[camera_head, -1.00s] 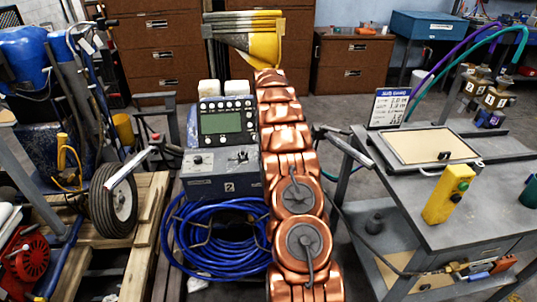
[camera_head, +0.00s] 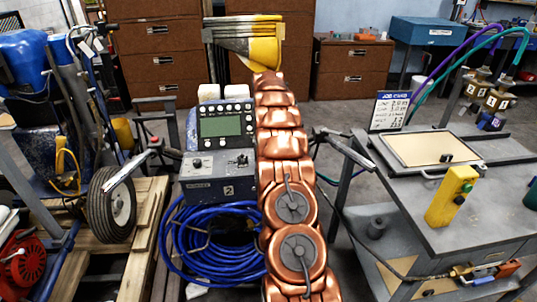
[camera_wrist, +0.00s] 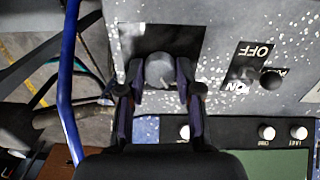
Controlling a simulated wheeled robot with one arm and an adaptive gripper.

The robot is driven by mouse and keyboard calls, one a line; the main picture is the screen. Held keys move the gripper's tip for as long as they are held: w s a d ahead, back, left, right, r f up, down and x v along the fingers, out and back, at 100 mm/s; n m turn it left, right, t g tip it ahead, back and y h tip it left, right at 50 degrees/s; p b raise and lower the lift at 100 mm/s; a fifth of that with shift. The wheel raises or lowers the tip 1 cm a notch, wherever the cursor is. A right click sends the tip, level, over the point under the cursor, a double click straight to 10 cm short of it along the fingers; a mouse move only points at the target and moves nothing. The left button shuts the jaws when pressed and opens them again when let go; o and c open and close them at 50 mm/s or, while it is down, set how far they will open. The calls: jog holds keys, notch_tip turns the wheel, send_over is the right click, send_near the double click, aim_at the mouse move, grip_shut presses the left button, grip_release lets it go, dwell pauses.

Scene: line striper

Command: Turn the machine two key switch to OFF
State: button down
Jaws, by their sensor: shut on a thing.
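In the wrist view my gripper (camera_wrist: 160,78) is shut on a round grey knob (camera_wrist: 159,69), with one finger on each side. The knob sits on a dark plate on a speckled grey panel and looks like the key switch. Its setting cannot be read, as the fingers cover its lower part. To the right, a black knob (camera_wrist: 270,79) stands beside an upside-down OFF/ON label (camera_wrist: 250,66). In the head view, machine two's grey control box (camera_head: 215,188) bears a "2".
A display unit (camera_head: 223,127) stands above the box, and coiled blue hose (camera_head: 200,240) lies below it. A grey worktable (camera_head: 490,200) with a yellow switch box (camera_head: 452,195) stands at the right. A wheel (camera_head: 111,205) and pallet are at the left.

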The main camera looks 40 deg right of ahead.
jog(key=shift+w, duration=0.1)
jog(key=c, duration=0.8)
grip_release()
jog(key=shift+o, duration=0.2)
jog(key=shift+r, duration=0.1)
notch_tip(320, 180, up, 7)
jog(key=shift+w+a+r, duration=0.1)
jog(key=shift+r, duration=0.05)
